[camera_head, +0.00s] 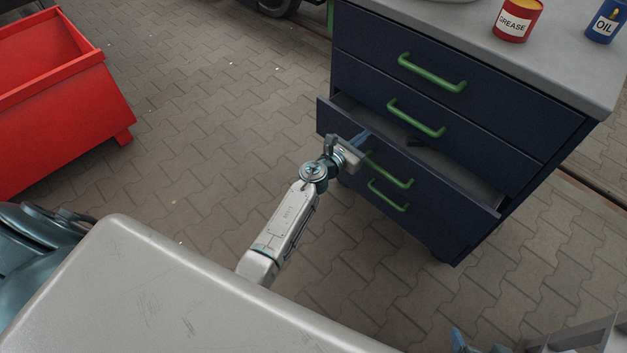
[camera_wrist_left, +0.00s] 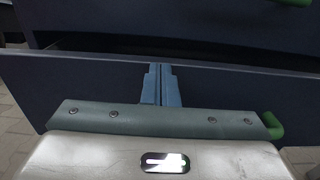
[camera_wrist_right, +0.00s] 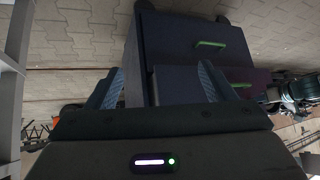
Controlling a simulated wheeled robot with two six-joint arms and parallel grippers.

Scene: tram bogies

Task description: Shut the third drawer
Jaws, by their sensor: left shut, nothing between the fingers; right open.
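The dark blue cabinet (camera_head: 545,150) has green handles on its drawers. The third drawer (camera_head: 455,195) stands partly pulled out, its front forward of the others and part of its inside showing. Its green handle (camera_head: 395,172) is right of my left gripper (camera_head: 364,137). That gripper is shut and empty at the left part of the drawer front. In the left wrist view its closed fingers (camera_wrist_left: 161,70) point at the drawer front (camera_wrist_left: 230,95); I cannot tell whether they touch. My right gripper (camera_wrist_right: 160,75) is open and empty, well away from the cabinet, near the head view's bottom right.
A red grease can (camera_head: 517,20) and a blue oil can (camera_head: 604,24) stand on the cabinet's grey top (camera_head: 560,70). A red bin (camera_head: 60,110) stands at the left. The paved floor between bin and cabinet is clear.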

